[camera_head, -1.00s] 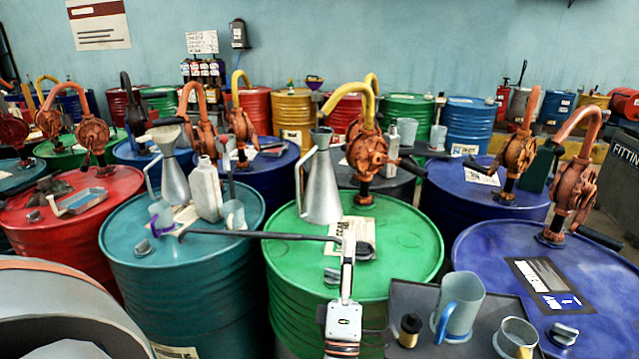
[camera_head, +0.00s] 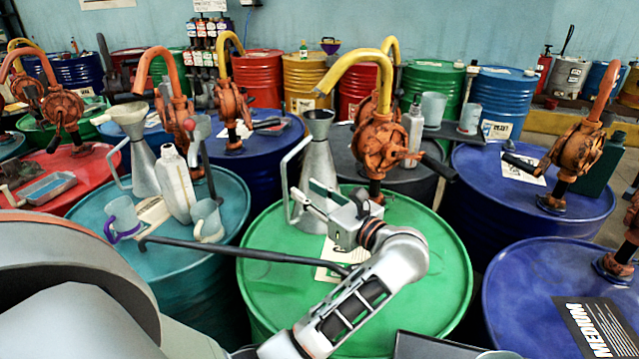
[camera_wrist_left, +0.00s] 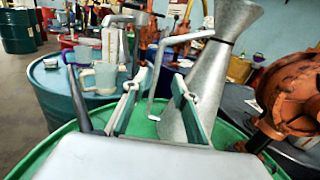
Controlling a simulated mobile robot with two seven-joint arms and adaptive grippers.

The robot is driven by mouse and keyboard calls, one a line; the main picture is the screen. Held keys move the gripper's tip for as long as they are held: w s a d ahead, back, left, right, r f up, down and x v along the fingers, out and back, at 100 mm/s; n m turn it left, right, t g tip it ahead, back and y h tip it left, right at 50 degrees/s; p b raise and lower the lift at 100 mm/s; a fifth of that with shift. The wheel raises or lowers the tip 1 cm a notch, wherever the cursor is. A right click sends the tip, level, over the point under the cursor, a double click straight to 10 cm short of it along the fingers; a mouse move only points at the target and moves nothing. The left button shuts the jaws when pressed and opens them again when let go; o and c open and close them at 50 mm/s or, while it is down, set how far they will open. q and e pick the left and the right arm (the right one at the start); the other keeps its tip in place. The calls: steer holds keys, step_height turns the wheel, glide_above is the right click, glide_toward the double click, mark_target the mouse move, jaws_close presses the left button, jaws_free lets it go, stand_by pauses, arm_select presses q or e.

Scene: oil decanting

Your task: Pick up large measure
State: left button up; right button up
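A tall metal measure (camera_head: 320,150) with a conical body, flared top and long side handle stands upright on the green drum (camera_head: 420,235). It fits the large measure, though I see no label on it. My left gripper (camera_head: 308,205) is low in front of it, partly covering its base. In the left wrist view, the fingers of the left gripper (camera_wrist_left: 158,100) are apart. The handle (camera_wrist_left: 157,75) appears between them, and the measure's body (camera_wrist_left: 215,70) is beside the right finger. I cannot tell whether a finger touches it. My right gripper is not in view.
An orange pump (camera_head: 378,150) with a yellow spout stands close right of the measure. A teal drum (camera_head: 185,275) at left holds a similar metal jug (camera_head: 143,160), a pale bottle (camera_head: 177,185) and cups. A blue drum (camera_head: 540,300) is at right.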

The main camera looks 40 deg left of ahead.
mark_target(285, 176)
arm_select(q)
steer(key=x, duration=0.2)
steer(key=p+x, duration=0.1)
steer(key=x, duration=0.1)
steer(key=r+p+x, duration=0.1)
steer(key=x, duration=0.1)
steer(key=shift+s+a, duration=0.25)
steer(key=shift+a, duration=0.15)
steer(key=shift+w+a+f, duration=0.1)
steer(key=shift+a, duration=0.2)
jaws_close()
